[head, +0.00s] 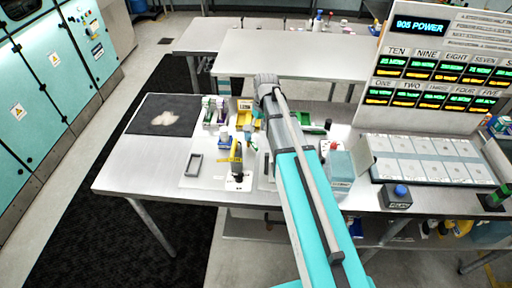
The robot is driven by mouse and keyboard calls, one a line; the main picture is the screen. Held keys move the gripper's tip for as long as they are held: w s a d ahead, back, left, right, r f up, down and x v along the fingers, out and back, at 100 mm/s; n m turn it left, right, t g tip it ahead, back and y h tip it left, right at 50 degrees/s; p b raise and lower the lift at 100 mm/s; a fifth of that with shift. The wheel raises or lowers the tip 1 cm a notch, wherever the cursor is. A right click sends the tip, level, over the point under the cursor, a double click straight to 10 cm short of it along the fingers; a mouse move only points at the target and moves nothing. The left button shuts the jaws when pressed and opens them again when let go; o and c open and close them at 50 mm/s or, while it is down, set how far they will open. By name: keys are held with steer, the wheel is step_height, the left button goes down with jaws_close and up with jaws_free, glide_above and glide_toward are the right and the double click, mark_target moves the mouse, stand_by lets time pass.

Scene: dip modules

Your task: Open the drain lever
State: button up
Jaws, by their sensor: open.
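No part on the bench can be picked out for sure as the drain lever. A small upright yellow-and-black part (237,160) stands on a white base near the front middle of the metal bench (130,178). It may be a lever, but it is too small to tell. My teal arm reaches in from the bottom right, across the bench, up to a grey joint. My gripper cannot be made out; the arm may hide it, along with part of the bench behind it.
A grey rectangular frame (193,165) lies left of the yellow-and-black part. A tray of white modules (425,172), a display panel (422,27) and a blue-button box (397,197) stand right.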

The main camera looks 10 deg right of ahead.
steer(key=shift+s+a+f+b, duration=0.1)
steer(key=shift+a+f+b, duration=0.1)
steer(key=shift+f+b, duration=1.2)
steer(key=shift+s+a+f+b, duration=0.1)
steer(key=shift+a+f+b, duration=0.15)
steer(key=shift+f+b, duration=1.1)
steer(key=shift+a+f+b, duration=0.2)
steer(key=shift+f+b, duration=1.05)
steer(key=shift+f, duration=0.3)
steer(key=shift+c, duration=0.2)
jaws_close()
